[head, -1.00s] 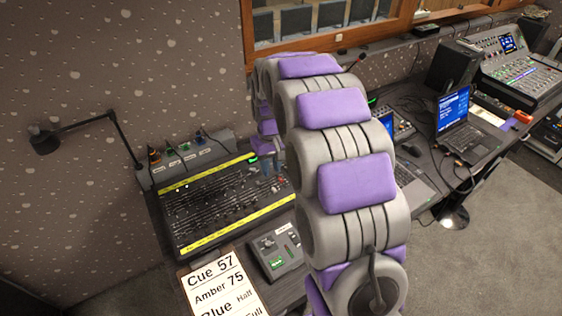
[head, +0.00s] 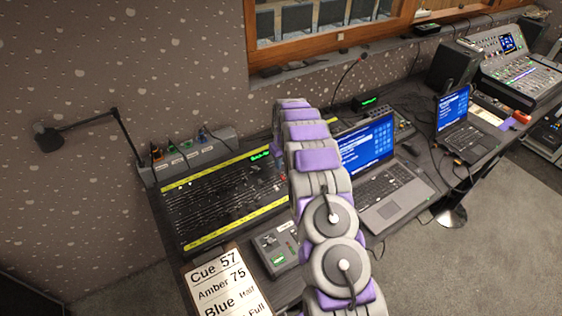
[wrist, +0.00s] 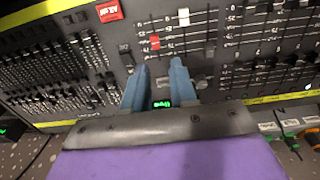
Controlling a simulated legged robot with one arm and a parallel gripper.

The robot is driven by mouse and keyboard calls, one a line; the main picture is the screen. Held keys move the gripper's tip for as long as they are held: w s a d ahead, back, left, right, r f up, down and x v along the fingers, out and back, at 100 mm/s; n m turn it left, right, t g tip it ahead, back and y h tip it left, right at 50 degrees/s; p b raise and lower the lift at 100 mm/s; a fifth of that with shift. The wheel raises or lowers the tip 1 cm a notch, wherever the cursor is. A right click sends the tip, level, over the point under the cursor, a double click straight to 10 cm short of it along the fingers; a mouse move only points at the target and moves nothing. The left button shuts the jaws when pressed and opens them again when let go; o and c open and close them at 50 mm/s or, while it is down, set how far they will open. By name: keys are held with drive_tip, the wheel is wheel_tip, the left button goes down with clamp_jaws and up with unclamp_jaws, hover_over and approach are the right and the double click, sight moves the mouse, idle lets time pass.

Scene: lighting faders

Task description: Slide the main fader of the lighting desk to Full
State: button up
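The lighting desk (head: 222,200) is a dark panel with yellow strips, left of my arm in the head view. In the wrist view its panel (wrist: 230,70) fills most of the picture. A red fader cap (wrist: 154,42) and a white fader cap (wrist: 183,18) sit in slots just beyond my fingertips. I cannot tell which one is the main fader. My gripper (wrist: 160,68) has two blue fingers, apart with nothing held between them. It is over the desk, near its far right corner in the head view, where my arm partly hides it.
A cue card (head: 222,287) reads Cue 57, Amber 75, Blue Half, with a partly hidden Full line. A small control box (head: 277,246) and an open laptop (head: 372,165) are near my arm. A desk lamp (head: 90,128) stands left. A red button (wrist: 108,11) is on the panel.

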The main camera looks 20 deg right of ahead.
sight(282, 177)
drive_tip(key=shift+d+f, duration=0.45)
drive_tip(key=f, duration=0.4)
drive_tip(key=f+b, duration=0.1)
drive_tip(key=f, duration=0.2)
drive_tip(key=shift+w+a, duration=0.25)
drive_tip(key=shift+a, duration=0.1)
drive_tip(key=shift+w+d+f, duration=0.1)
drive_tip(key=shift+d+f, duration=0.4)
drive_tip(key=shift+f, duration=0.05)
drive_tip(key=shift+a, duration=0.15)
drive_tip(key=shift+a, duration=0.1)
drive_tip(key=shift+c, duration=0.8)
drive_tip(key=shift+a, duration=0.1)
drive_tip(key=c, duration=0.3)
